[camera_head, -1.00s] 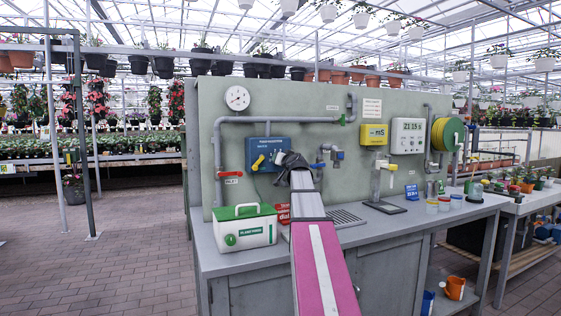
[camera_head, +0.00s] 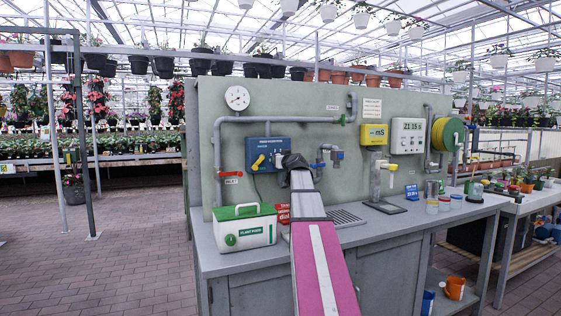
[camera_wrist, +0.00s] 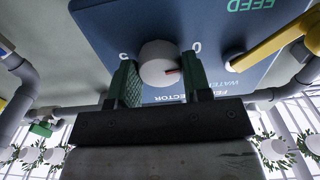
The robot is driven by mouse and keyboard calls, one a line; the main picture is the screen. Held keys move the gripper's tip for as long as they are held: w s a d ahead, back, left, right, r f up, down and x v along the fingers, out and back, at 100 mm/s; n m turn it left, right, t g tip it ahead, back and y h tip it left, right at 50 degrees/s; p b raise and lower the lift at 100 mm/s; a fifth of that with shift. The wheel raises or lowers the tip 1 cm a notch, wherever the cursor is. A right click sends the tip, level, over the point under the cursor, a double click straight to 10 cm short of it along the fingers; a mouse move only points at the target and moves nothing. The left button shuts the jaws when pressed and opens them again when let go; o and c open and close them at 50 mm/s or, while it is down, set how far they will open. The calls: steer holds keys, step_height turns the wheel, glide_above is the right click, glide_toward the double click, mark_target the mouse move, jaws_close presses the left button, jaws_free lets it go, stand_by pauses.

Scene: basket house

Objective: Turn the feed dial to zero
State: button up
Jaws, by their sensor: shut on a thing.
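The feed dial (camera_wrist: 158,63) is a round white knob with a red mark on the blue feed box. In the wrist view it sits between the two green fingers of my gripper (camera_wrist: 159,82), which are shut on it. The red mark points right in that view, toward the side where a 0 is printed; a 5 is at the left. In the head view the blue feed box (camera_head: 262,148) is on the grey-green panel, and my dark gripper (camera_head: 291,161) is at its right side, hiding the dial.
A yellow valve lever (camera_wrist: 272,46) is right of the dial in the wrist view. Grey pipes (camera_head: 217,160) run around the box. A green-and-white plant food case (camera_head: 245,228) stands on the bench, with a red card (camera_head: 283,213) beside my arm.

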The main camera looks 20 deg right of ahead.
steer(key=o, duration=0.9)
steer(key=s, duration=1)
steer(key=shift+s+d, duration=0.15)
steer(key=shift+s, duration=0.25)
